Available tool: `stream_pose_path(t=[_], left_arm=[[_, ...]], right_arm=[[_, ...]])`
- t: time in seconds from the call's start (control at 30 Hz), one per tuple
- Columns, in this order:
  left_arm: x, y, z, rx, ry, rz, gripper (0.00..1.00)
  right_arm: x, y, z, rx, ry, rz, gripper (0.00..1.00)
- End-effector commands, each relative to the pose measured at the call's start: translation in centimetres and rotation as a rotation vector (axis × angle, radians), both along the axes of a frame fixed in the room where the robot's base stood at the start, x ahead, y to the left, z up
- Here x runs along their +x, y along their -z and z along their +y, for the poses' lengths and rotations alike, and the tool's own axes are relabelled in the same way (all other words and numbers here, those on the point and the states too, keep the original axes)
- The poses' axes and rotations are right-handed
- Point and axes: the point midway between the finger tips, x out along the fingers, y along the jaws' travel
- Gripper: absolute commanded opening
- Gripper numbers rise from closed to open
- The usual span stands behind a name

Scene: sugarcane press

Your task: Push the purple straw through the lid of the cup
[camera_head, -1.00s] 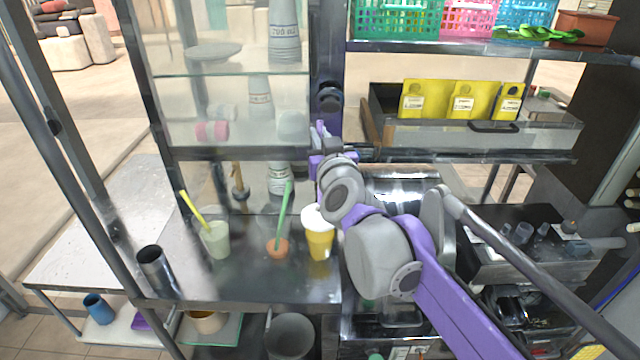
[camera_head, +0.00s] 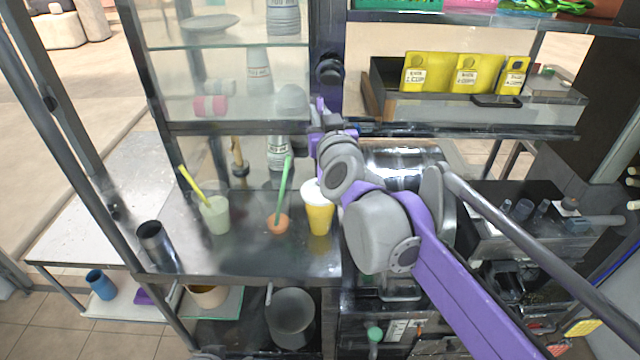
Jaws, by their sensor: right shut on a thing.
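The yellow cup (camera_head: 319,219) stands upright on the dark metal counter, with a white lid (camera_head: 315,193) on top. My right arm comes in from the lower right, partly covering the cup's right side. My right gripper (camera_head: 318,128) is above and behind the cup in the picture, apart from the lid. It is shut on a thin thing, taken to be the purple straw, which I can hardly tell apart from the purple parts of my gripper. No straw shows in the white lid. My left gripper is not in view.
Left of the cup stand an orange holder (camera_head: 278,224) with a green straw and a pale green cup (camera_head: 215,216) with a yellow straw. A glass-shelved cabinet rises behind, with a dark post near my gripper. The counter's front is clear.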

Motion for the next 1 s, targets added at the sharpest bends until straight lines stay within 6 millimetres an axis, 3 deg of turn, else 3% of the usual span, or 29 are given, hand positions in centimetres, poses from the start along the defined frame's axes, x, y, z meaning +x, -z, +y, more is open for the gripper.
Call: stream_pose_path(t=[1.0], left_arm=[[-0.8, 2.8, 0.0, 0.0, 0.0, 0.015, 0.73]], right_arm=[[0.0, 5.3, 0.0, 0.001, 0.0, 0.001, 0.0]])
